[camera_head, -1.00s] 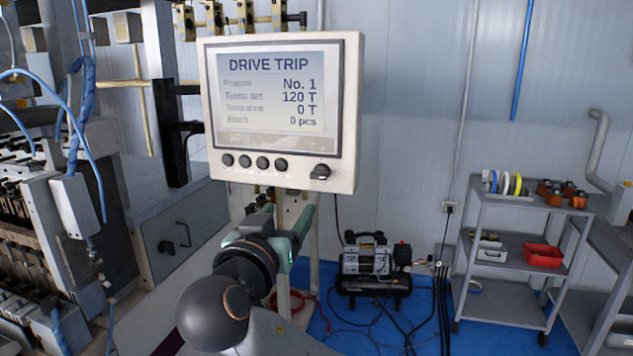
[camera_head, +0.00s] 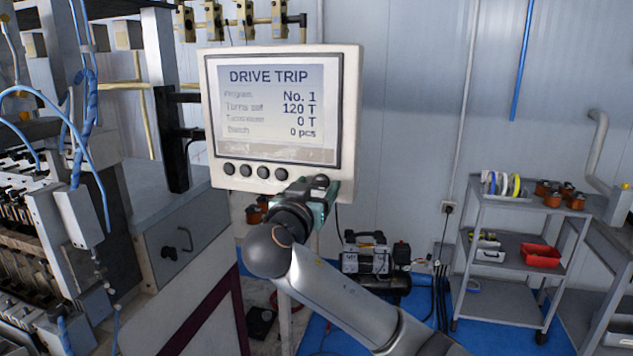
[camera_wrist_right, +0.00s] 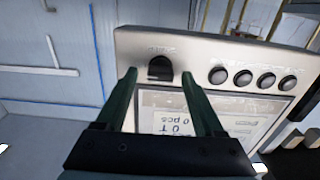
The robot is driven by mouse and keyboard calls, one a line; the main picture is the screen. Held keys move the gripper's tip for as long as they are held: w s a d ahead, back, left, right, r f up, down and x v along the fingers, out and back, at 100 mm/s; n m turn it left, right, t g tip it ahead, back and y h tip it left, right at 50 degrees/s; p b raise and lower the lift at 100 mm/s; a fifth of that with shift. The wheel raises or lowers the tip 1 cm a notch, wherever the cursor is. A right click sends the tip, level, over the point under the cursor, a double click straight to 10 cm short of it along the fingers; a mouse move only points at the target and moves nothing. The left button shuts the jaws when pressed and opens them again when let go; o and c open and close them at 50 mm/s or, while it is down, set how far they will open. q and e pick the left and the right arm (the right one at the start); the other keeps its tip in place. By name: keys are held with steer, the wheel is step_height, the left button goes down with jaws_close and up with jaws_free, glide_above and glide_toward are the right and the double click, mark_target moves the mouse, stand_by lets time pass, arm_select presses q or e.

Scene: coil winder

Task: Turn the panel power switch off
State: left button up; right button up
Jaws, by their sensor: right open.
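The control panel (camera_head: 350,110) is a cream box with a lit screen (camera_head: 278,105) reading DRIVE TRIP. Its black rotary power switch (camera_wrist_right: 160,68) shows in the wrist view, where the panel appears upside down. My right gripper (camera_head: 322,186) is at the panel's lower right corner and largely covers the switch in the head view. In the wrist view its two green fingers (camera_wrist_right: 158,74) are apart, one on each side of the knob, with nothing gripped. I cannot tell whether they touch the panel. My left gripper is not in view.
Several black round buttons (camera_head: 246,171) sit in a row left of the switch. Winding machinery (camera_head: 60,190) stands at the left. A compressor (camera_head: 365,258) is on the blue floor, and a grey trolley (camera_head: 512,240) stands at the right.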

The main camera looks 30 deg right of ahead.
steer(key=shift+d, duration=0.1)
steer(key=shift+c, duration=0.2)
jaws_close()
stand_by(0.4)
